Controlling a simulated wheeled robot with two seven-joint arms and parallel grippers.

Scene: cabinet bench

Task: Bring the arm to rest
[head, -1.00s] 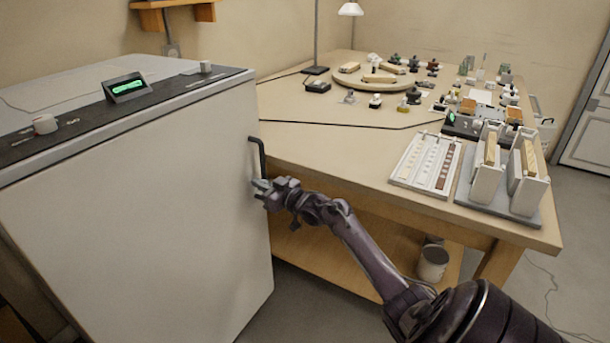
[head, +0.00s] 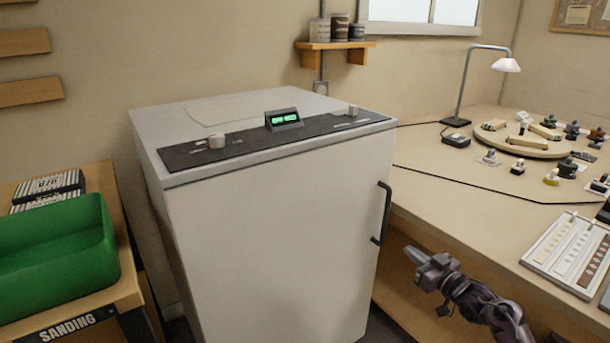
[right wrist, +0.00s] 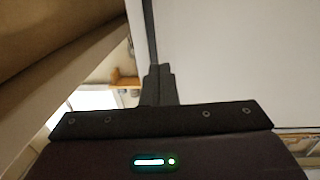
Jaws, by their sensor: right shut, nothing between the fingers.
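My right gripper (head: 416,257) shows in the head view at the lower right, to the right of the white cabinet (head: 270,240) and below its dark handle (head: 383,213). It is shut and empty, with a gap between its fingertips and the handle in the picture. The cabinet door looks closed. In the right wrist view the shut fingers (right wrist: 160,85) point up the picture, with the pale cabinet face (right wrist: 240,60) on the right. My left gripper is not in view.
A wooden workbench (head: 450,180) stands right of the cabinet, holding a lamp (head: 490,75), a round board (head: 515,146) with small parts, and a sample tray (head: 570,250). A green bin (head: 60,250) sits on a table at the left. A small wall shelf (head: 335,46) holds jars.

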